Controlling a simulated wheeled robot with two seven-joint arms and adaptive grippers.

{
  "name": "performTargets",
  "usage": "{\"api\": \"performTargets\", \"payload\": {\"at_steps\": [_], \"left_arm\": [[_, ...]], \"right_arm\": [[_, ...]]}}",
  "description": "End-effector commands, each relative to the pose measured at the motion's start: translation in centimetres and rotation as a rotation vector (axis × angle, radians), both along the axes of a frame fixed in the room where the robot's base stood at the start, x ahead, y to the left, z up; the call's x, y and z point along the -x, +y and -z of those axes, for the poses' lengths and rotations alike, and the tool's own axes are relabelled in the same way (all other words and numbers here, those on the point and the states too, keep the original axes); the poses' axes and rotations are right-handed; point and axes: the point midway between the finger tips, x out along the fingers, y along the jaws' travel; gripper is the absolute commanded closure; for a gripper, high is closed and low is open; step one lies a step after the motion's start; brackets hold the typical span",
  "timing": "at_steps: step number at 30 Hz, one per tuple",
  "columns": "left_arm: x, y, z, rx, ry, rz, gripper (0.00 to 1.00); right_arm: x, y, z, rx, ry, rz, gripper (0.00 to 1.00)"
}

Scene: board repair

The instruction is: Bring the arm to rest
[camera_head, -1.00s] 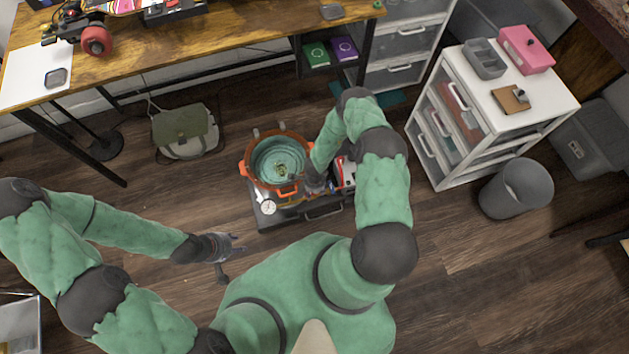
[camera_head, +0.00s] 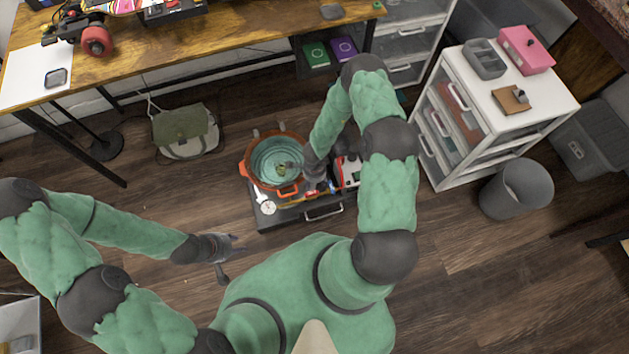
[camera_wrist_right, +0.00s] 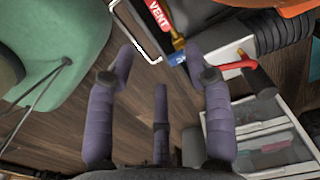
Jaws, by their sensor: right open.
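My right arm (camera_head: 382,190) reaches down over a low dark toolbox or cart. Its gripper (camera_wrist_right: 165,85) is open, with its purple fingers spread and nothing held between them in the right wrist view. In the head view the right gripper (camera_head: 313,186) is partly hidden beside an orange pot. My left arm (camera_head: 130,228) stretches in from the left. Its gripper (camera_head: 232,243) hangs over bare floor; it is too small to tell whether it is open or shut.
The orange pot (camera_head: 250,182) with teal inside stands on the dark box (camera_head: 290,213), beside a gauge. A red tag marked VENT (camera_wrist_right: 160,16) lies near the right fingers. A white drawer cabinet (camera_head: 455,170), grey bin (camera_head: 500,200) and wooden desk (camera_head: 200,50) stand around.

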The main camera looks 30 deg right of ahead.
Motion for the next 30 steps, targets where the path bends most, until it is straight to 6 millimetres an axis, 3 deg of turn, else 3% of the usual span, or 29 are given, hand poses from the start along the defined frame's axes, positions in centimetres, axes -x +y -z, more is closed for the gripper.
{"api": "performTargets", "payload": {"at_steps": [13, 17, 23, 30], "left_arm": [[0.0, 0.0, 0.0, 0.000, 0.000, 0.000, 0.60], [0.0, 0.0, -0.6, 0.000, 0.000, 0.000, 0.60], [0.0, 0.0, -2.6, 0.000, 0.000, 0.000, 0.60], [0.0, 0.0, -5.2, 0.000, 0.000, 0.000, 0.60]], "right_arm": [[0.0, 0.0, 0.0, 0.000, 0.000, -0.003, 0.48], [0.2, 0.7, -1.1, -0.005, -0.007, -0.080, 0.48], [1.6, 4.0, -6.1, -0.035, -0.054, -0.456, 0.48], [4.9, 9.6, -13.3, -0.113, -0.151, -1.004, 0.48]]}}
